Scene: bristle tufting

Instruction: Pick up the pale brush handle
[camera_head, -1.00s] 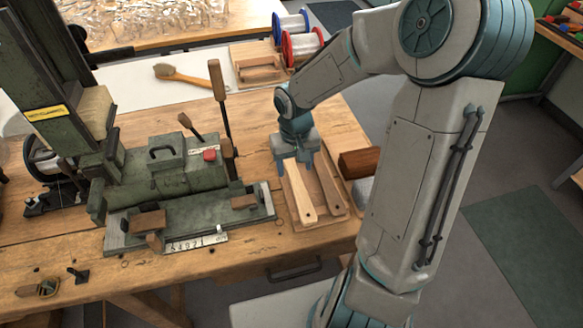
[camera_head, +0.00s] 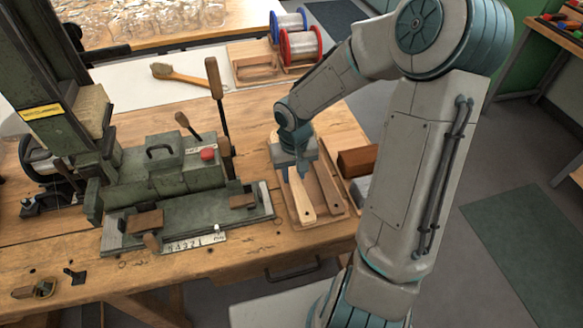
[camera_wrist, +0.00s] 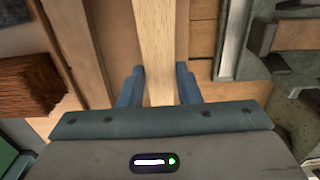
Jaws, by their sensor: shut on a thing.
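The pale brush handle (camera_head: 302,203) is a long light-wood piece at the tray on the right of the bench. My gripper (camera_head: 294,174) is over its far part with the jaws shut on it. In the wrist view the handle (camera_wrist: 156,45) runs between the two blue-grey fingers (camera_wrist: 158,88). My gripper hides its far end in the head view. I cannot tell whether it is clear of the tray. A darker brown handle (camera_head: 328,190) lies beside it to the right.
The wooden tray (camera_head: 342,213) has a raised rim. A reddish-brown block (camera_head: 357,161) stands just right of it. The green tufting machine (camera_head: 165,180), with upright levers, stands to the left. A brush (camera_head: 178,74) and wire spools (camera_head: 300,45) lie at the back.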

